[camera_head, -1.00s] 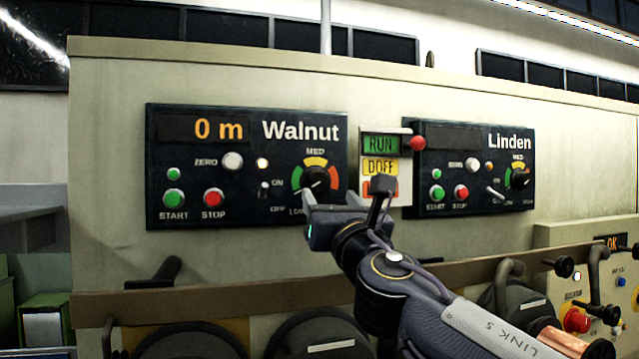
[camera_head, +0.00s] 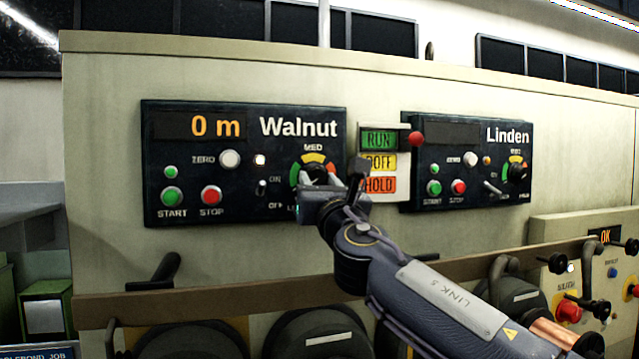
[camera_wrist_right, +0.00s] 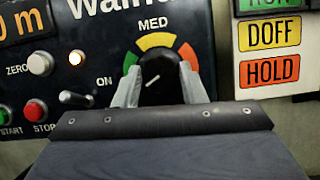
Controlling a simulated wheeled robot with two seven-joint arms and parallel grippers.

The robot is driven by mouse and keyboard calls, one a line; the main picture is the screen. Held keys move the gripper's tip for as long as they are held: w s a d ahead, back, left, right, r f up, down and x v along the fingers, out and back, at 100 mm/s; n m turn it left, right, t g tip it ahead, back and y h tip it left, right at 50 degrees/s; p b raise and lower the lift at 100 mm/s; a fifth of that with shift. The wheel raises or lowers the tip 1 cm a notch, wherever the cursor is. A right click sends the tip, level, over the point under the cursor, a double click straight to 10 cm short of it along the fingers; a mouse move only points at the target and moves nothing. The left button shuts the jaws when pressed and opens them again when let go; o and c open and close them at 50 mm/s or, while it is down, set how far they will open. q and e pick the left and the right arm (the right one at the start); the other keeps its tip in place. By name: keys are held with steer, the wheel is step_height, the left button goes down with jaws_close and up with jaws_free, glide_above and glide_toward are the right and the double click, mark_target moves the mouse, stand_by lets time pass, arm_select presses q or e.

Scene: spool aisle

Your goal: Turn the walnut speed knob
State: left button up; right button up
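The walnut speed knob (camera_wrist_right: 161,72) is a black dial with a pale pointer mark, under a green, yellow and orange scale labelled MED. In the head view the knob (camera_head: 318,170) sits at the right end of the Walnut panel (camera_head: 250,212), partly hidden by my gripper. My right gripper (camera_wrist_right: 160,86) has one pale finger on each side of the knob. The fingers look spread around it; whether they touch it is unclear. In the head view my right gripper (camera_head: 319,180) reaches up to the knob from below right. My left gripper is not in view.
The Walnut display (camera_head: 205,126) reads 0 m. A small switch (camera_head: 262,187) and the red STOP button (camera_head: 211,195) lie left of the knob. A RUN/DOFF/HOLD sign (camera_head: 379,139) and the Linden panel (camera_head: 465,200) are to the right. A brown rail (camera_head: 200,302) runs below.

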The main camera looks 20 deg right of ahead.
steer(key=shift+c, duration=1.4)
steer(key=shift+m, duration=0.4)
steer(key=m+h+b, duration=0.1)
steer(key=m+h, duration=0.1)
steer(key=m, duration=0.1)
steer(key=shift+a+m+g, duration=0.15)
steer(key=shift+m+g, duration=0.15)
steer(key=shift+m, duration=0.1)
steer(key=shift+a+r+m+g+h, duration=0.1)
steer(key=shift+m+g+h, duration=0.2)
steer(key=shift+m+h, duration=0.9)
steer(key=shift+m+g+h, duration=0.3)
steer(key=shift+m+h, duration=0.1)
steer(key=shift+m, duration=1.5)
steer(key=o, duration=1)
